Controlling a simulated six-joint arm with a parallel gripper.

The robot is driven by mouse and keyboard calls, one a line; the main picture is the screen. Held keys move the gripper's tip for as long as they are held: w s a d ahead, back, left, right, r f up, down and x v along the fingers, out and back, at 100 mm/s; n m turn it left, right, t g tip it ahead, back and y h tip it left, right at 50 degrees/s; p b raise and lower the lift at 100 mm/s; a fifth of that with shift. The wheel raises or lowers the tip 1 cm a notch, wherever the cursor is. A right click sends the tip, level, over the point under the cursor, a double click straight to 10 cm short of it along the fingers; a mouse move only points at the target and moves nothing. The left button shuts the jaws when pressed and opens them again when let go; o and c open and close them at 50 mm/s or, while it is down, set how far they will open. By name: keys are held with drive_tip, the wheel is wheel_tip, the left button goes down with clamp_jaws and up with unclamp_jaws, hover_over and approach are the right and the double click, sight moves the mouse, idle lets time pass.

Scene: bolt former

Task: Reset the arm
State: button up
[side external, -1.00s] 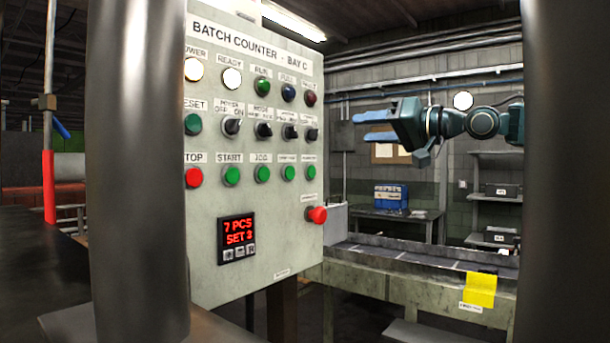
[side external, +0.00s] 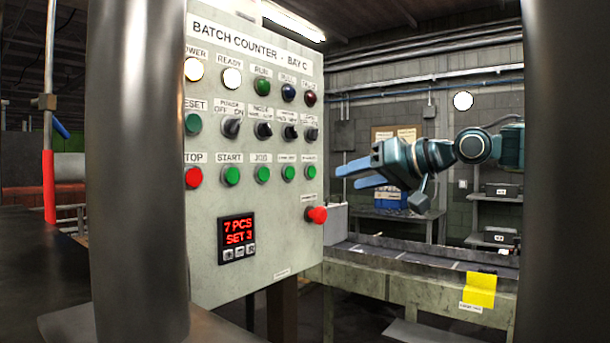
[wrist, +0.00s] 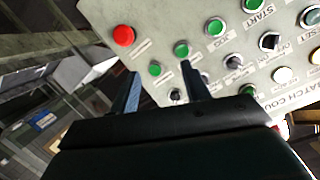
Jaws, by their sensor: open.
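My gripper (side external: 352,176) is teal with two blue fingers. In the side view it hangs in free air right of the control panel, fingers pointing left and slightly down towards it. The fingers are apart with nothing between them. In the wrist view my gripper (wrist: 160,85) shows both fingers in front of the panel (wrist: 150,20), which looks tilted there. The grey panel (side external: 270,215) is labelled "BATCH COUNTER - BAY C". Its display (side external: 238,238) reads "7 PCS SET 3". The white POWER and READY lamps are lit.
A red mushroom button (side external: 317,215) sticks out at the panel's lower right. A conveyor bench (side external: 400,283) with a yellow sheet (side external: 480,290) runs below my arm. Thick metal posts (side external: 137,150) stand in the foreground. A blue box (side external: 392,199) sits on a back table.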

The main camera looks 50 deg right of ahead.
drive_tip(key=s+a+f+n+g, duration=0.1)
drive_tip(key=s+a+f+g, duration=0.1)
drive_tip(key=s+f, duration=0.3)
drive_tip(key=s+a+f+n+g, duration=0.2)
drive_tip(key=s+f, duration=0.4)
drive_tip(key=f, duration=0.6)
drive_tip(key=s+a+f+n+g, duration=0.2)
drive_tip(key=s+a+f+g, duration=0.2)
drive_tip(key=f, duration=0.5)
drive_tip(key=shift+s+a+f+g, duration=0.15)
drive_tip(key=shift+s+a+g, duration=0.05)
drive_tip(key=shift+s+g, duration=0.6)
drive_tip(key=shift+c, duration=0.2)
